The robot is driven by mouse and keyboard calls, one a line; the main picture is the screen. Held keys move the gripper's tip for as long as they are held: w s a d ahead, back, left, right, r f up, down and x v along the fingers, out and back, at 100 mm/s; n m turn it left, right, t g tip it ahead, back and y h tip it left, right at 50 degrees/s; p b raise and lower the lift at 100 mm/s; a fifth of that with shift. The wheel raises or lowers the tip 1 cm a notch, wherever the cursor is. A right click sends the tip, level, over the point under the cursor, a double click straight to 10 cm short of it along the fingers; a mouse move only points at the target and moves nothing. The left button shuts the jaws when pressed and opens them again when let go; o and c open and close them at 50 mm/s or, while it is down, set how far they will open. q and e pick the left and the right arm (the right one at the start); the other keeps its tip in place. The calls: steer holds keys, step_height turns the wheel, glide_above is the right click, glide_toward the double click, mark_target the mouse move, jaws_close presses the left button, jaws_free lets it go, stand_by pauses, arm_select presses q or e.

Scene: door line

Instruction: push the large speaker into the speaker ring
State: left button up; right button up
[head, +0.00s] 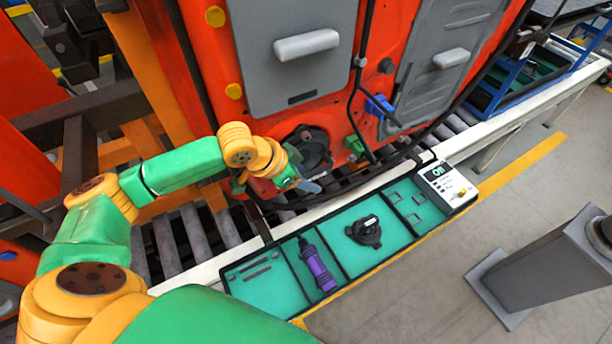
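The speaker ring cannot be told apart from the dark round parts there, and I cannot tell how deep the speaker sits. My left gripper (306,185) is just below and in front of the speaker, close to its lower edge. Whether it touches is unclear. Its fingers are small and partly hidden by the wrist, so I cannot tell whether they are open or shut. My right gripper is out of view.
A teal parts tray (268,292) lies below the door, holding a purple-and-black tool (318,270) and a black round part (367,231). A grey post (550,262) stands at right. Rollers (195,235) run beneath the door.

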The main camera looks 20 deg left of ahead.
arm_select(q)
steer(key=shift+r, duration=0.2)
steer(key=r, duration=0.1)
steer(key=r+b, duration=0.1)
steer(key=r, duration=0.1)
steer(key=shift+s+d+r, duration=0.1)
steer(key=shift+s+r, duration=0.05)
steer(key=shift+s, duration=0.1)
steer(key=s+d+r+b, duration=0.2)
steer(key=s+r+b, duration=0.4)
steer(key=s+r, duration=0.8)
steer(key=shift+s+r, duration=0.35)
steer(key=shift+s, duration=0.3)
